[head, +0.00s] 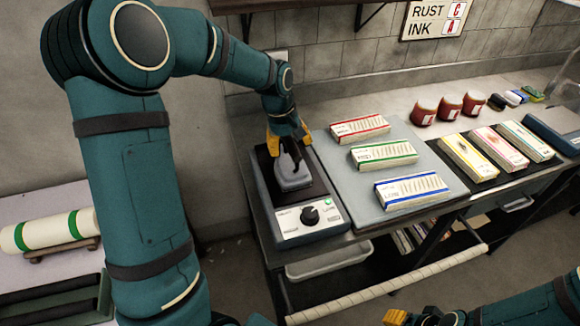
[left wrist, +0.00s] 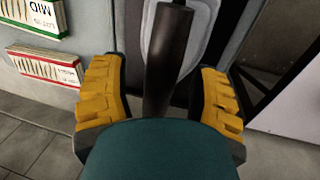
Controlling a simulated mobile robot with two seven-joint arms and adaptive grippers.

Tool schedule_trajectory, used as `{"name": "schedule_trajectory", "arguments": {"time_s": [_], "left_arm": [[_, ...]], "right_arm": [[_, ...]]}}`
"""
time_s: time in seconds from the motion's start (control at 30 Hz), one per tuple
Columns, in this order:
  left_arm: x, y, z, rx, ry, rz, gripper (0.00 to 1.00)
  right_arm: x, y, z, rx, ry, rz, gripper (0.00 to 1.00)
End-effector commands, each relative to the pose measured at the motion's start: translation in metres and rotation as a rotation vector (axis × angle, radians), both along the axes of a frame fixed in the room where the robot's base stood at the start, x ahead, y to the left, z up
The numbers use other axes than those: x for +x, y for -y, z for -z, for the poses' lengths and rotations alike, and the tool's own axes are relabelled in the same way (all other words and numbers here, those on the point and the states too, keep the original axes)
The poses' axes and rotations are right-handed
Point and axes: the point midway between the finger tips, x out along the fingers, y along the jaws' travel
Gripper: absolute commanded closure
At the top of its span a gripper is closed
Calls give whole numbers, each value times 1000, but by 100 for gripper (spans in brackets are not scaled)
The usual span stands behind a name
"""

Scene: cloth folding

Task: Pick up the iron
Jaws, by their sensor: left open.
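The iron (head: 294,178) has a grey plate and a dark upright handle. It sits on a blue-grey base unit (head: 320,228) with a black knob, at the left end of the bench. My left gripper (head: 288,138) is at the handle from above, with its yellow fingers open. In the left wrist view the iron's dark handle (left wrist: 168,60) stands between the two spread fingers of the left gripper (left wrist: 160,85), with a gap to each side. My right gripper (head: 425,317) shows only partly at the bottom edge; its opening cannot be made out.
A grey mat (head: 355,190) to the right carries boxes with red, green and blue stripes. Several more boxes (head: 500,150) and red cups (head: 450,105) stand farther right. A wrapped rail (head: 385,292) runs along the bench's front. A roll (head: 45,230) lies on the left table.

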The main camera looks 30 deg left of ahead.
Motion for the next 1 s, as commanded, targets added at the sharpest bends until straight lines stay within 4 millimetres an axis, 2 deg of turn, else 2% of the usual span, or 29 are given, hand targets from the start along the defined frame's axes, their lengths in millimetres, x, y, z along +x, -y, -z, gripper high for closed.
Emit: {"name": "schedule_trajectory", "arguments": {"time_s": [0.77,0.8,0.93,1.0], "left_arm": [[0,0,5,0,0,0,41],[0,0,5,0,0,0,55],[0,0,5,0,0,0,100],[0,0,5,0,0,0,100]], "right_arm": [[0,0,2,0,0,0,53],[0,0,2,0,0,0,53],[0,0,2,0,0,0,53],[0,0,2,0,0,0,53]]}}
